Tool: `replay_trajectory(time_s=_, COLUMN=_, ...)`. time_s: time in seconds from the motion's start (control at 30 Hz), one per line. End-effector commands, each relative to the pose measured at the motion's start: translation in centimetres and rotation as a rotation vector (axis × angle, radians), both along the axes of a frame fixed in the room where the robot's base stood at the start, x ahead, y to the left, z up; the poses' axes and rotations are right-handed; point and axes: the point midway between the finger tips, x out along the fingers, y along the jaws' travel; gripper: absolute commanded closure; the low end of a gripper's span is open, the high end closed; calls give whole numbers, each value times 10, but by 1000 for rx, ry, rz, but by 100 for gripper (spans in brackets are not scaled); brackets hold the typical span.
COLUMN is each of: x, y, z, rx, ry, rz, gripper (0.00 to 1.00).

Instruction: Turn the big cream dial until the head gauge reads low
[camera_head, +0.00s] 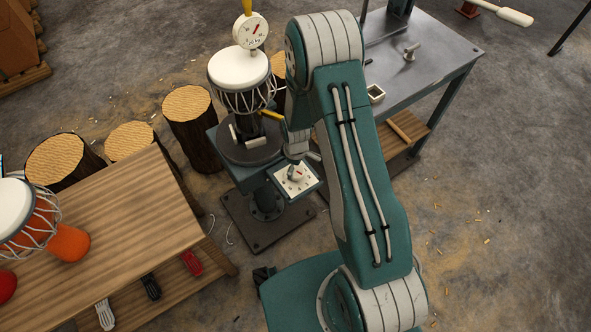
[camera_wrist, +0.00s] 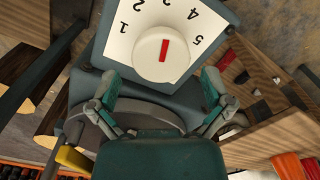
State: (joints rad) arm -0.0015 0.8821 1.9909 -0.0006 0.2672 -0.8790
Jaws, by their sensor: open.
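The cream dial (camera_wrist: 152,62) has a red mark and sits on a white plate (camera_wrist: 118,50) numbered 1, 2, 4 and 5. The mark points up between 2 and 4. In the head view the dial (camera_head: 296,173) is on the panel below the drum stand. The head gauge (camera_head: 250,31) is round and white with a red needle slanting up right; its figures are too small to read surely. It hangs by the drum's white head (camera_head: 239,67). My gripper (camera_wrist: 160,76) is open, fingers apart on either side of the dial's lower part; contact is unclear.
The drum stands on a dark round turntable (camera_head: 240,152). A wooden bench (camera_head: 120,225) with another drum is at left. Log stumps (camera_head: 190,108) stand behind it. A grey metal table (camera_head: 440,50) is at right. Open floor lies at lower right.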

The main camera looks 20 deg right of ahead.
Motion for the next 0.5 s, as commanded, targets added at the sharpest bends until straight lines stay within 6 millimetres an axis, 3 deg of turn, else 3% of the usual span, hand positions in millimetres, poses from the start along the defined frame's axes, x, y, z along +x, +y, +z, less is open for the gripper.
replay_trajectory(time_s=0.3, x=1, y=0, z=62, rx=0, ry=-4, rz=0, gripper=0)
replay_trajectory(time_s=0.5, x=1, y=1, z=87, rx=-1, ry=-1, rz=0, gripper=0)
